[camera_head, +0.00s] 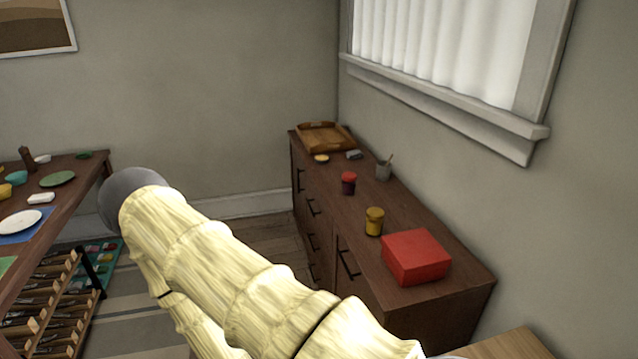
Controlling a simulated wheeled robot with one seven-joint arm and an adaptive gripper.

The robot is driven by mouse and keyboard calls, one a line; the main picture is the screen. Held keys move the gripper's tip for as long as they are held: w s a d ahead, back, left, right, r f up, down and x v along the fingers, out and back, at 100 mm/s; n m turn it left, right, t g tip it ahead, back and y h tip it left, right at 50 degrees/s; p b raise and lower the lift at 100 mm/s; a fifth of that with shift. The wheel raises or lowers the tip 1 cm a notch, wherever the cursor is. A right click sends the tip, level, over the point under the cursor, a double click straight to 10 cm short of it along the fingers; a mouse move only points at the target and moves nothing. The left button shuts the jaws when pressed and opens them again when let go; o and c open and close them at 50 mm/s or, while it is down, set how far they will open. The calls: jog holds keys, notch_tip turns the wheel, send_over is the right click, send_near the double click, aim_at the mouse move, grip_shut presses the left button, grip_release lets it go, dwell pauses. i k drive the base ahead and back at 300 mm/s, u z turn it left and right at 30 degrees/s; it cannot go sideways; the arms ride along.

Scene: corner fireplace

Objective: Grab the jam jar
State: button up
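A small dark jar with a red top (348,183), which looks like the jam jar, stands upright on the wooden dresser (405,196) below the window. A yellow jar with a darker band (374,222) stands nearer to me on the same dresser; labels are too small to read. My arm crosses the lower middle of the view, apart from both jars in the picture. My gripper's fingers do not show.
On the dresser are a red box (415,256) nearest me, a grey cup (383,171) with something sticking out, and a wooden tray (326,137) at the far end.

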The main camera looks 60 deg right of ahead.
aim_at(348, 189)
jog(key=i, duration=1)
jog(key=z, duration=1.6)
